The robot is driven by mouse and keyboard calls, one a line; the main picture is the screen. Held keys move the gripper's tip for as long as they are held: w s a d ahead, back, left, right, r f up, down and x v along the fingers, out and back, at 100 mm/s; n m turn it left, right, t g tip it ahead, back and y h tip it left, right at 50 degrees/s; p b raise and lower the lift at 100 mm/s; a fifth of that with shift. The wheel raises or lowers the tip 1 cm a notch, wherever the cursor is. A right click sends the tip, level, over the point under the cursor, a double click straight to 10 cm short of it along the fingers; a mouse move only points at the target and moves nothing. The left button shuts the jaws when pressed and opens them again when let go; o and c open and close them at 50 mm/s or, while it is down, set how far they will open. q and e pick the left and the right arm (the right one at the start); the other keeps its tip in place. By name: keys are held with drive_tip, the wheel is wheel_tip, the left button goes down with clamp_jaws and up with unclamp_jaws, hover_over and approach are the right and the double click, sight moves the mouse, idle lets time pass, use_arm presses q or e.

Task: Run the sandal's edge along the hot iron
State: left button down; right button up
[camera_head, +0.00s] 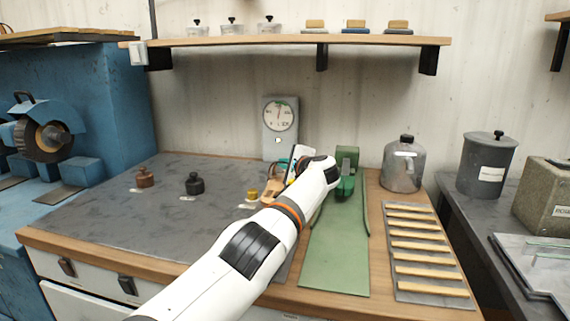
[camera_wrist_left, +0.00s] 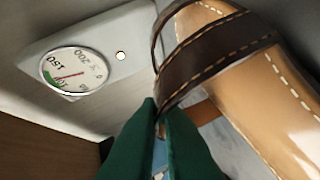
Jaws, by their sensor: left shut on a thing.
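A tan sandal (camera_wrist_left: 240,85) with a dark brown stitched strap (camera_wrist_left: 215,50) fills the right of the left wrist view. My left gripper (camera_wrist_left: 162,128) has green fingers and is shut on the sandal at its strap. In the head view my left gripper (camera_head: 290,174) is beyond the white arm, with the tan sandal (camera_head: 271,188) at its left, partly hidden. A green device (camera_head: 347,157) stands just right of the wrist; I cannot tell whether it is the hot iron. My right gripper is out of view.
Small pots, brown (camera_head: 145,178), black (camera_head: 194,184) and yellow (camera_head: 252,195), stand on the grey mat (camera_head: 100,215). A green strip (camera_head: 335,265) and a slatted rack (camera_head: 425,250) lie at right. A metal can (camera_head: 403,166) stands behind the rack. A shelf (camera_head: 300,41) hangs above.

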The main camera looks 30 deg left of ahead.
use_arm(q)
drive_tip(key=shift+a+f, duration=0.2)
drive_tip(key=shift+f, duration=0.1)
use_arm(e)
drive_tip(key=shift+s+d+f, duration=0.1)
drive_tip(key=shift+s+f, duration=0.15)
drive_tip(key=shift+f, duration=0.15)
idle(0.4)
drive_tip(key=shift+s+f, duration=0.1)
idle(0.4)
use_arm(q)
drive_tip(key=shift+a+p, duration=0.1)
drive_tip(key=shift+p, duration=0.2)
drive_tip(key=shift+w+r, duration=0.1)
drive_tip(key=shift+w, duration=0.2)
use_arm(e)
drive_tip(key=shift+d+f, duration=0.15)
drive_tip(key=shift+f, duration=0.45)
use_arm(q)
drive_tip(key=shift+w+a+p, duration=0.1)
drive_tip(key=shift+w+p, duration=0.4)
drive_tip(key=shift+p, duration=0.1)
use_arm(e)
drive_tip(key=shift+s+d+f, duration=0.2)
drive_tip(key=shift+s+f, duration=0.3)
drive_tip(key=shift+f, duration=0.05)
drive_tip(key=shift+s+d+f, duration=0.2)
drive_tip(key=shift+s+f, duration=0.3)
use_arm(q)
drive_tip(key=shift+r, duration=0.1)
